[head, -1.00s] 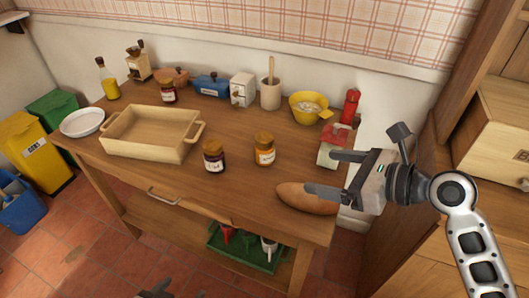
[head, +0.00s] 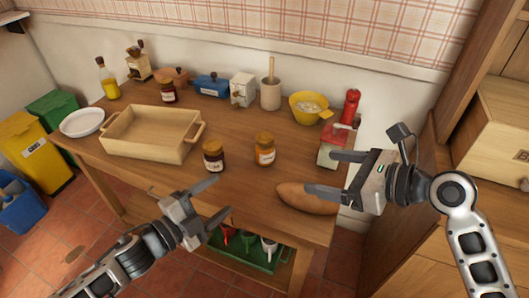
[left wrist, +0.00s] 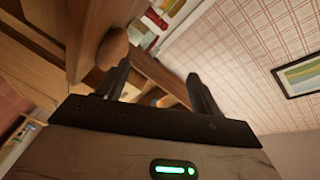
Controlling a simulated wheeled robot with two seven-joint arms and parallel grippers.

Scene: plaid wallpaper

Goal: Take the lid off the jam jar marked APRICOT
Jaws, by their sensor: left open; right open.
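A jar with orange contents and an orange-brown lid (head: 265,149) stands upright on the wooden table, right of a dark jar (head: 214,157). A third jar (head: 168,91) stands at the back left. All three are lidded; their labels are too small to read. My left gripper (head: 222,197) is open and empty near the table's front edge, in front of the dark jar. Its open fingers also show in the left wrist view (left wrist: 160,80). My right gripper (head: 322,172) is open over the table's right end, right of the orange jar and by the loaf.
A bread loaf (head: 302,197) lies at the front right, near a red-topped box (head: 334,150). A wooden tray (head: 150,153) fills the left. A yellow bowl (head: 309,107), a crock (head: 271,95) and other goods line the back. Table is clear around the two front jars.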

